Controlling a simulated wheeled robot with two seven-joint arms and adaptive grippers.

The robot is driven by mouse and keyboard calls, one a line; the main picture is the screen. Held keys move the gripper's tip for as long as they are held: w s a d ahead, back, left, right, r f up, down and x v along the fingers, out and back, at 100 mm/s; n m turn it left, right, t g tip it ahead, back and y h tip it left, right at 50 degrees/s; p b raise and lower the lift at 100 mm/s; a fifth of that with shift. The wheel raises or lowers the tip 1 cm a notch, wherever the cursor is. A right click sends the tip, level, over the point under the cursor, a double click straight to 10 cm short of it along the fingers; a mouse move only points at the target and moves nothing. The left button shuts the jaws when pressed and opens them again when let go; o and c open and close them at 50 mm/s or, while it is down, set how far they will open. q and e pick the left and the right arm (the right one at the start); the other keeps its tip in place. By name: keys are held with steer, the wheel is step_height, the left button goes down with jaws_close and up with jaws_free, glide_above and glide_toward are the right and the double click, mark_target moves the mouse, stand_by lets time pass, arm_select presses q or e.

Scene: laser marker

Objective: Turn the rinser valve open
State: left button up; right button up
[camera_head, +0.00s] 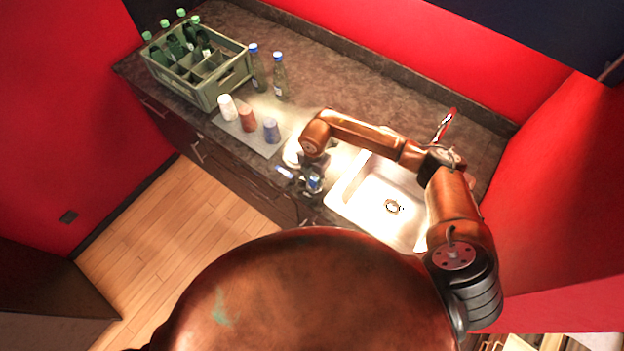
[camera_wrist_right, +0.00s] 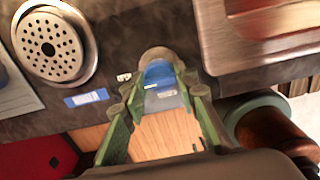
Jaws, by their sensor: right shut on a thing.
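The rinser valve's blue handle (camera_wrist_right: 160,75) sits on a grey round knob at the counter's front edge in the right wrist view. A small "OPEN" label is left of it. My right gripper (camera_wrist_right: 157,90) has its green fingers on both sides of the handle and is shut on it. The round perforated rinser (camera_wrist_right: 48,48) is left of the valve, with a blue label (camera_wrist_right: 87,97) below it. In the head view my right gripper (camera_head: 312,178) is at the counter edge beside the rinser, and my arm hides part of both. My left gripper is not in view.
A steel sink (camera_head: 375,205) with a red-handled tap (camera_head: 445,125) is to the right. White, brown and blue cups stand on a grey mat (camera_head: 262,147) to the left. Two bottles stand beyond it, beside a green crate (camera_head: 205,95) holding several bottles.

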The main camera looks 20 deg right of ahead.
mark_target(314, 180)
stand_by(0.4)
steer(key=o, duration=1.2)
steer(key=shift+c, duration=0.2)
step_height(314, 180, up, 12)
